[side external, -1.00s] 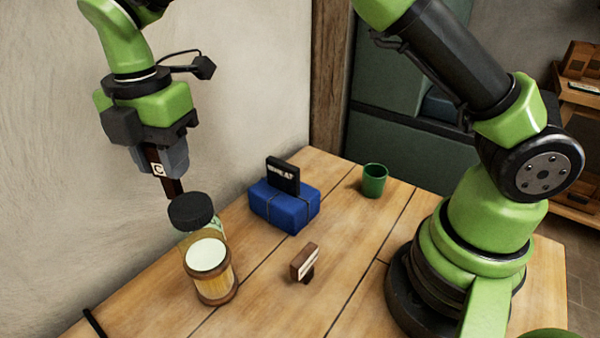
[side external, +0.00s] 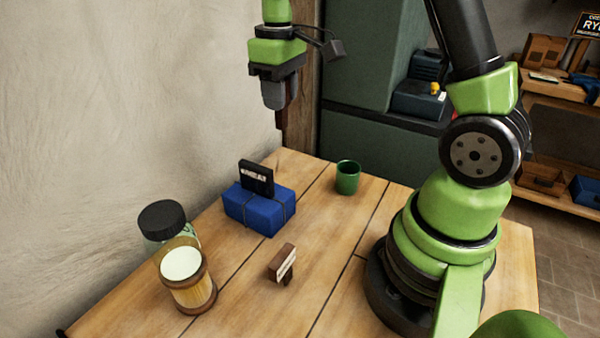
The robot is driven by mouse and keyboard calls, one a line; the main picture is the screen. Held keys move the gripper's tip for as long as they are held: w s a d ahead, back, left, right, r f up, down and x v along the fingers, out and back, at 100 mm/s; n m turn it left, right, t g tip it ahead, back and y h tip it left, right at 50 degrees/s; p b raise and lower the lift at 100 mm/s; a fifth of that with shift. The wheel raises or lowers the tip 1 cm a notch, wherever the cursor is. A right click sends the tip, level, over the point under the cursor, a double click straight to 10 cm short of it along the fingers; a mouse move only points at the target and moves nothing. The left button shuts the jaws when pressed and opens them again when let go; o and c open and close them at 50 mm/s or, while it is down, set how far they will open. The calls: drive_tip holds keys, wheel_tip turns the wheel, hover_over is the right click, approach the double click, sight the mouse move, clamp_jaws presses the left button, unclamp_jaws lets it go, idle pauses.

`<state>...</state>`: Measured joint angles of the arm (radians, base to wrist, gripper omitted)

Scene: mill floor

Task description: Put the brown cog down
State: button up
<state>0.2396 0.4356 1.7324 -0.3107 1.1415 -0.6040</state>
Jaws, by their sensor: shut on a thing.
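My gripper (side external: 280,109) hangs near the top middle of the side view, pointing down. It is shut on a narrow dark brown piece (side external: 282,117), which I take for the brown cog. The jaws hide its upper part. Its lower end hangs down near the table's far end, above and behind the blue box (side external: 257,209). I see no contact between it and the table (side external: 235,268). A second brown wooden piece (side external: 281,261), a block with a pale label and a narrow foot, lies at mid table, apart from my gripper.
A black card with white letters (side external: 257,179) stands at the blue box. A green cup (side external: 347,178) is right of it. A jar with a black lid (side external: 163,220) and a pale-topped wooden container (side external: 189,281) stand at front left. A wall borders the left.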

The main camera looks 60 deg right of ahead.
drive_tip(key=w+d+f+n, duration=0.2)
drive_tip(key=d+f+n, duration=0.6)
drive_tip(key=n, duration=0.9)
drive_tip(key=f, duration=0.3)
drive_tip(key=d+f, duration=0.1)
drive_tip(key=f, duration=0.5)
drive_tip(key=shift+s+d, duration=0.15)
drive_tip(key=shift+d, duration=0.15)
drive_tip(key=shift+f, duration=0.15)
drive_tip(key=o, duration=0.9)
